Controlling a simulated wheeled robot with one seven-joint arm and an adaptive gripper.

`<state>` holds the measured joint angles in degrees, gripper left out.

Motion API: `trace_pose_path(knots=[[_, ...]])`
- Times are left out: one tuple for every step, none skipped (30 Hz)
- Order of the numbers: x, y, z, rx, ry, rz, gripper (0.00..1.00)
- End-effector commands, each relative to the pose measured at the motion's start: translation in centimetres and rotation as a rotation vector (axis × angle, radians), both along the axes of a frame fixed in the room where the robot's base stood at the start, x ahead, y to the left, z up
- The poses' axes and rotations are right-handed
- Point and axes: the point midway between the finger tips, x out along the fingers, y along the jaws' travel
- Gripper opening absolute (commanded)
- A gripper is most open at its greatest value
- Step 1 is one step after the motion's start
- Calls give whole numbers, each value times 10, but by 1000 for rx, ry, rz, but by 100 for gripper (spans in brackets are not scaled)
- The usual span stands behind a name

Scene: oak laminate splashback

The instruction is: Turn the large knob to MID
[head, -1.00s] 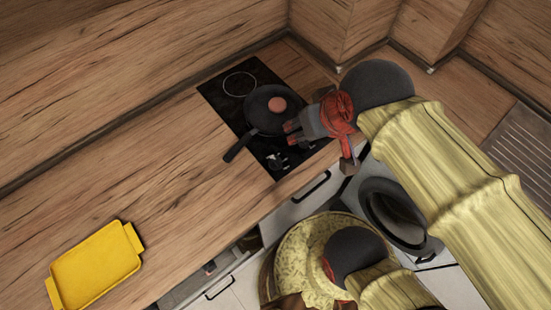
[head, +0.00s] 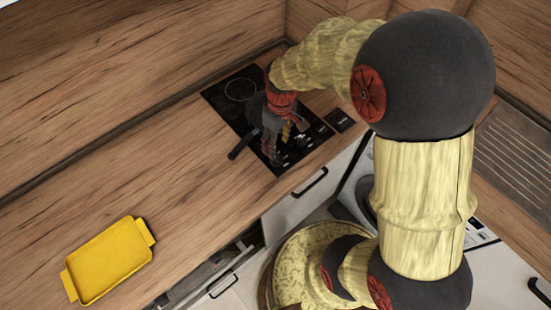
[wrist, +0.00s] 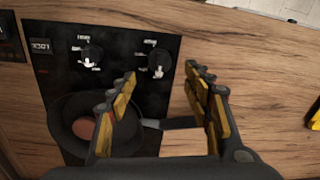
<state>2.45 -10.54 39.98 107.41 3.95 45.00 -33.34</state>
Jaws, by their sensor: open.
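The black cooktop (head: 226,101) has two dark knobs with white labels. In the wrist view one knob (wrist: 92,55) is left of my gripper and the other knob (wrist: 158,62) lies in line with the gap between the fingertips. I cannot tell which is larger, and their labels are too small to read. My gripper (wrist: 161,74) is open and empty, pointing down over the cooktop; its fingers appear apart from both knobs. In the head view my gripper (head: 275,150) covers part of the knob area.
A black pan (wrist: 65,118) holding a reddish-brown round thing (wrist: 90,130) sits on the cooktop beside the knobs, partly behind my left finger. Its handle (head: 240,146) sticks out over the counter. A yellow tray (head: 110,262) lies on the wooden counter, otherwise clear there.

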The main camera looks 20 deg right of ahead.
Motion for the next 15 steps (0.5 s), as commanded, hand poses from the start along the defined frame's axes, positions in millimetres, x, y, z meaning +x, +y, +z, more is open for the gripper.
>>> trace_pose_path(knots=[[0, 0, -2, 0, -1, 12, 50], [0, 0, -3, 0, -1, 18, 50], [0, 0, -6, 1, -1, 23, 50], [0, 0, -8, 0, 0, 24, 50], [-1, 1, -12, 1, 0, 24, 50], [-1, 1, -17, 1, 1, 23, 50], [-2, 1, -22, 1, 1, 23, 50], [-2, 1, -27, 1, 1, 23, 50], [-2, 2, -33, 1, 1, 22, 50], [-2, 2, -38, 1, 1, 22, 50], [-2, 2, -43, 1, 1, 22, 50], [-2, 2, -49, 1, 1, 21, 50], [-2, 3, -53, 1, 1, 21, 50], [-2, 3, -57, 0, 0, 21, 50], [-2, 3, -62, 1, -1, 21, 50]])
